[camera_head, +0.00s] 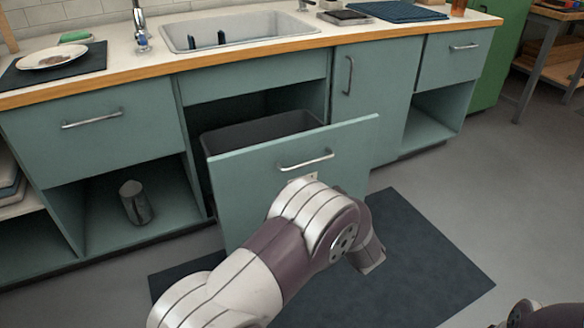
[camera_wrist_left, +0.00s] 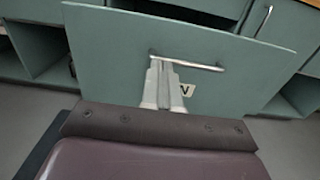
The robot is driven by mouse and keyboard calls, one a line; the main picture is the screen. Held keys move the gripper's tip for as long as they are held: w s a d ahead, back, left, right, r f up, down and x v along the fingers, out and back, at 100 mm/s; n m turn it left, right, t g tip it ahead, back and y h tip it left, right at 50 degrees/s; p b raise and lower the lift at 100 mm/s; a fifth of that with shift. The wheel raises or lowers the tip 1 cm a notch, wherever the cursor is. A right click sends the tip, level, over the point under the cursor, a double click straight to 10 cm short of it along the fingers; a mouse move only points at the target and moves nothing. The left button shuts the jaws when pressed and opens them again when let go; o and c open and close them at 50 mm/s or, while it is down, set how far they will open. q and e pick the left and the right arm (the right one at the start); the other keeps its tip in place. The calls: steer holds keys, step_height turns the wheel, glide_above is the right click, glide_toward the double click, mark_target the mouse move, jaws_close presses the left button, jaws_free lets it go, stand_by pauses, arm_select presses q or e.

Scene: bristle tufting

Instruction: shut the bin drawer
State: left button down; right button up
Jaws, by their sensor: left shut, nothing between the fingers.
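The bin drawer (camera_head: 245,180) stands pulled out from the cabinet under the sink, its green front panel well forward of the cabinet face. A dark grey bin (camera_head: 262,131) shows behind the panel. The drawer's bar handle (camera_head: 306,160) runs across the upper part of the front. In the left wrist view the front panel (camera_wrist_left: 110,65) fills the middle, with its handle (camera_wrist_left: 187,63). My left gripper (camera_wrist_left: 164,68) is shut and empty, its tips at or just before the panel by the handle's left half. I cannot tell whether they touch. My right gripper is out of view.
A dark mat (camera_head: 415,265) lies on the floor under my left arm. A closed cabinet door (camera_head: 368,95) and an open cubby (camera_head: 425,130) are to the right. A metal canister (camera_head: 135,203) stands in the left cubby.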

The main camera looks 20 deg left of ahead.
mark_target(281, 151)
arm_select(q)
steer(key=b+x, duration=0.5)
steer(key=x, duration=0.8)
steer(key=shift+w+f, duration=0.15)
steer(key=shift+w+a, duration=0.15)
steer(key=shift+a, duration=0.1)
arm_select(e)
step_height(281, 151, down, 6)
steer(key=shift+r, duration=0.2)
